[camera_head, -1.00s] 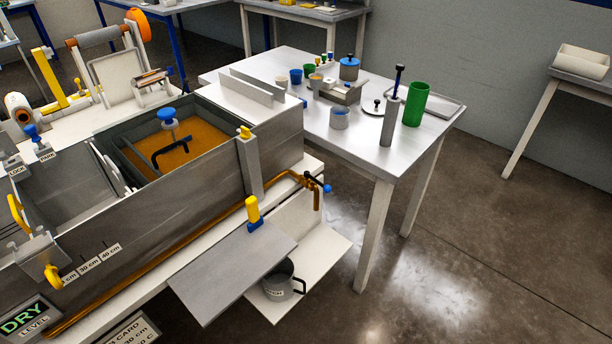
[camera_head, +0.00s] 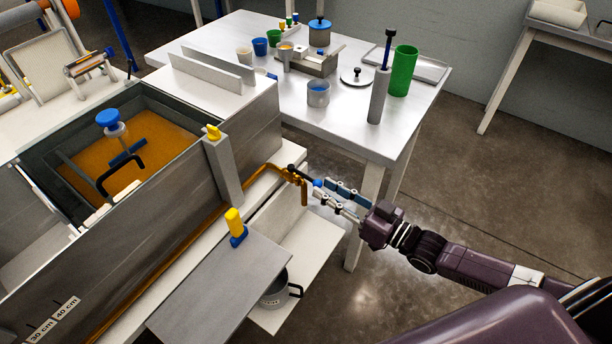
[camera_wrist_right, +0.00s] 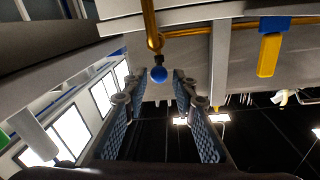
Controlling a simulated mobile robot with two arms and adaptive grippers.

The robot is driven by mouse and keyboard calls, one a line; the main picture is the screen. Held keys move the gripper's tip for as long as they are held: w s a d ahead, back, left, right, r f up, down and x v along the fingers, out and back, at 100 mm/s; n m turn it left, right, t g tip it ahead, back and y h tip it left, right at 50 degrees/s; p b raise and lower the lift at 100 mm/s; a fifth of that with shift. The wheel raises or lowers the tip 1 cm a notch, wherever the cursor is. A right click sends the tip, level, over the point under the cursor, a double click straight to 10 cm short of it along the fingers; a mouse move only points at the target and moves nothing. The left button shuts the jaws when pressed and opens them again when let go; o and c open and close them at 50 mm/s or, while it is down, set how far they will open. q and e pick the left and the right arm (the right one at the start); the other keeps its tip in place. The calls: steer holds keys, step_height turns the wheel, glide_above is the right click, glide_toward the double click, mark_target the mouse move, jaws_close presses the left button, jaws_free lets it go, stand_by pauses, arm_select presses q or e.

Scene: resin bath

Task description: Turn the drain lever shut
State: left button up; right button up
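The drain lever (camera_head: 300,174) is a dark handle with a blue ball knob (camera_head: 318,183) at the end of the copper drain pipe (camera_head: 276,167), at the tank's near right corner. My right gripper (camera_head: 323,188) has come in from the right and is open, its two fingers apart at the knob. In the right wrist view the blue knob (camera_wrist_right: 158,74) sits between the two fingertips (camera_wrist_right: 157,82), with a gap on each side. The lever joins the brass pipe end (camera_wrist_right: 152,38) there. My left gripper is not in view.
A grey pot (camera_head: 275,290) is on the shelf below. The white table (camera_head: 340,128) with cups and a green cylinder (camera_head: 402,72) stands behind.

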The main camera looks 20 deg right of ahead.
mark_target(313, 182)
steer(key=shift+x, duration=3.05)
steer(key=shift+f, duration=0.1)
steer(key=shift+c, duration=0.4)
jaws_close()
